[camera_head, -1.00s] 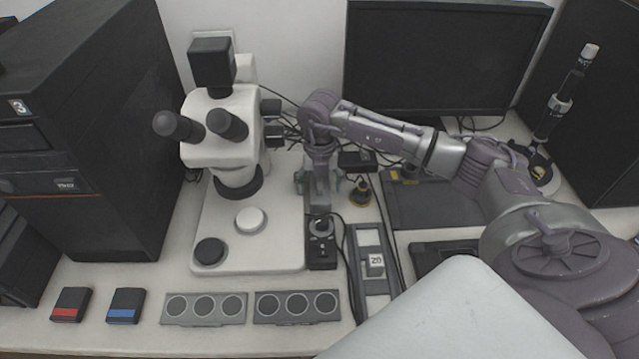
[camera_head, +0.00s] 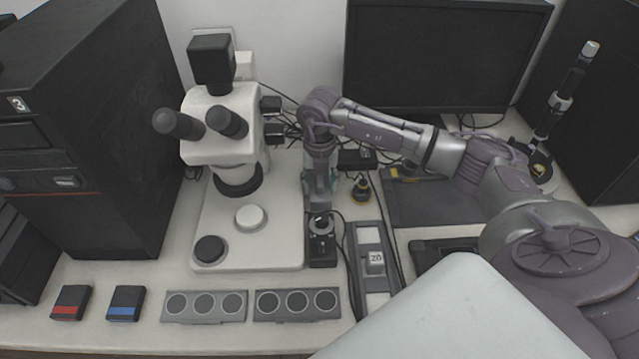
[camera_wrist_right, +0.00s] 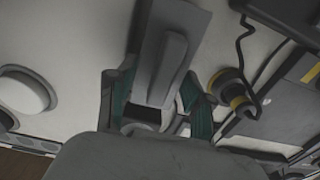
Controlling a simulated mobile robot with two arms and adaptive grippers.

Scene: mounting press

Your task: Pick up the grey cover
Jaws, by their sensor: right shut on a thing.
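The grey cover (camera_wrist_right: 167,60) is a flat plate with a raised, rounded ridge, seen in the right wrist view. My right gripper (camera_wrist_right: 156,100) has its teal-padded fingers on either side of the ridge and is shut on it. In the head view the right gripper (camera_head: 320,184) points down, just behind a small black device with a metal ring on top (camera_head: 322,243). The cover is mostly hidden by the fingers there, and I cannot tell whether it is clear of the surface below. My left gripper is not in view.
A white microscope (camera_head: 222,130) stands close to the left of the gripper. A small black-and-yellow round item (camera_head: 362,188) and cables lie to the right. Grey three-hole holders (camera_head: 204,306) and a long tray marked 20 (camera_head: 372,238) are nearer the front. A monitor (camera_head: 440,60) stands behind.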

